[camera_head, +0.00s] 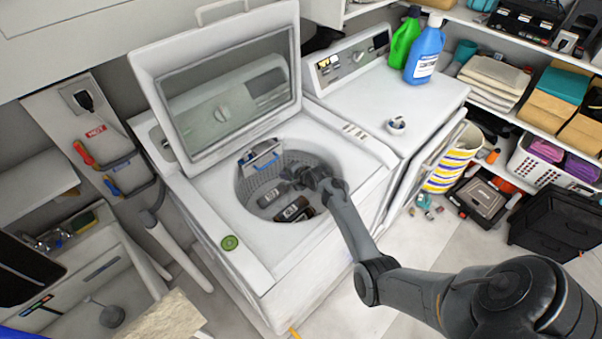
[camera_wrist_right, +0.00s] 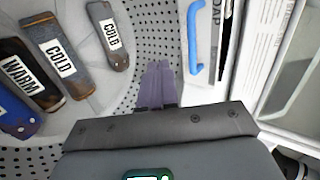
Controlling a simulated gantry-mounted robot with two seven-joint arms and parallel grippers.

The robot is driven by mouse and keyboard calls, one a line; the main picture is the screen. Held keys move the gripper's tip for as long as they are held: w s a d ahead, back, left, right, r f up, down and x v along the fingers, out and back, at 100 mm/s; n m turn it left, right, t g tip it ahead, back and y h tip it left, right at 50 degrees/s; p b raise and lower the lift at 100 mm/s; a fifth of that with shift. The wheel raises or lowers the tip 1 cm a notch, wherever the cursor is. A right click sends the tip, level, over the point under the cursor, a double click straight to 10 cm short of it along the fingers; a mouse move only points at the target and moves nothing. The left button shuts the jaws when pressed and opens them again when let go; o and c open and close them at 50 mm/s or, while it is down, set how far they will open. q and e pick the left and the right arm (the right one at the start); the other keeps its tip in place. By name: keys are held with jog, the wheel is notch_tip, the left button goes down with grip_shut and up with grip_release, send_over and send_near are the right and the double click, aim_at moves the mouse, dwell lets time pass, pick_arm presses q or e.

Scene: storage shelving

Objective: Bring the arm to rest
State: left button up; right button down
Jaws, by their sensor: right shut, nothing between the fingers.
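My right arm comes in from the lower right of the head view. Its gripper (camera_head: 292,178) is inside the open drum (camera_head: 246,192) of the top-loading washer (camera_head: 255,268). In the right wrist view the two fingers (camera_wrist_right: 157,84) are together with nothing between them. Bars labelled COLD (camera_wrist_right: 62,62) and WARM (camera_wrist_right: 22,76) lie in the perforated drum, apart from the fingers, with another COLD bar (camera_wrist_right: 108,36) nearer. My left gripper does not show.
The washer lid (camera_head: 146,72) stands raised behind the opening. A blue handle (camera_wrist_right: 195,42) is at the drum's edge. The dryer (camera_head: 375,95) stands to the right, with green (camera_head: 404,38) and blue (camera_head: 425,52) bottles on top. A sink (camera_head: 75,285) is at lower left.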

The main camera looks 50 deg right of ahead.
jog(key=s+a+r+n+g+p, duration=0.1)
jog(key=s+a+r+n, duration=0.2)
jog(key=s+a, duration=0.1)
jog(key=s+a+r+n+g+p, duration=0.1)
jog(key=s+a+r+n+p, duration=0.1)
jog(key=s, duration=0.5)
jog(key=s+a+r+n+g+p, duration=0.1)
jog(key=s+a+r+n+g, duration=0.1)
jog(key=s+a+r+n, duration=0.2)
jog(key=shift+s+a+n+h+p, duration=0.4)
jog(key=shift+s+a+n, duration=0.75)
jog(key=shift+s+n, duration=0.1)
jog(key=s+a+r+n+g+y+p, duration=0.1)
jog(key=s+a+r+n, duration=0.2)
jog(key=s+a+n, duration=0.2)
jog(key=s+a+r+n+g+y+p, duration=0.1)
jog(key=s+a+r+n+g, duration=0.1)
jog(key=s+a, duration=1)
jog(key=r+n, duration=0.1)
jog(key=n, duration=0.1)
jog(key=shift+a+n+p, duration=0.15)
jog(key=shift+n+p, duration=0.2)
